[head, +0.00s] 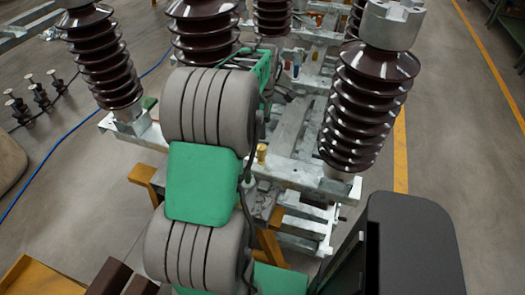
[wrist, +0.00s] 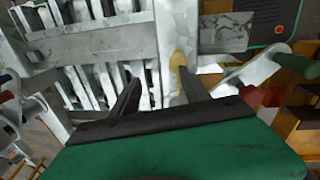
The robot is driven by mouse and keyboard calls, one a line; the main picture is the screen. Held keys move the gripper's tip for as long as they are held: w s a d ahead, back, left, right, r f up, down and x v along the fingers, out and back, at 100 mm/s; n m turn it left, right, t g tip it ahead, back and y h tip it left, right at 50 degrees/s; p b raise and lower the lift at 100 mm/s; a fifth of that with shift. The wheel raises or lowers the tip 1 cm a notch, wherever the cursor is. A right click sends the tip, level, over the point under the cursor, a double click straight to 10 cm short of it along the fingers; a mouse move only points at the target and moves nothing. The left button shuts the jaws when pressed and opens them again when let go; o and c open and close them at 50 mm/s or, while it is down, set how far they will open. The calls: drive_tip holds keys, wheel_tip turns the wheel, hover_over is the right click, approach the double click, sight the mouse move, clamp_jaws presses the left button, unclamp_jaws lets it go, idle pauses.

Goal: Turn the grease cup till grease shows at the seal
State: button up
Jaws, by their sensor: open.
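A small brass-coloured cup, which looks like the grease cup, stands on the galvanised frame (head: 300,174) just right of my arm in the head view (head: 262,153). In the wrist view a brass-coloured piece (wrist: 178,66), seemingly the same cup, sits against a pale metal beam (wrist: 177,25). My gripper (wrist: 161,88) is open, with its two dark fingers apart and nothing seen between them. The brass piece lies beyond the fingers, nearer the right one; I cannot tell the gap. My arm hides the gripper in the head view. I cannot make out grease or the seal.
Tall brown ribbed insulators (head: 362,105) rise from the frame on both sides of my arm. Small red and blue parts (head: 295,70) sit farther back. A blue cable (head: 65,137) crosses the floor at left. In the wrist view a green-ended bar (wrist: 297,66) juts in at right.

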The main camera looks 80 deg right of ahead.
sight(261, 146)
drive_tip(key=a, duration=0.1)
drive_tip(key=y, duration=0.1)
drive_tip(key=a, duration=0.1)
drive_tip(key=shift+w+a+f, duration=0.25)
drive_tip(key=shift+a, duration=0.05)
wheel_tip(261, 146, down, 8)
drive_tip(key=shift+r+p, duration=0.1)
drive_tip(key=shift+p, duration=0.45)
drive_tip(key=shift+c, duration=0.5)
clamp_jaws()
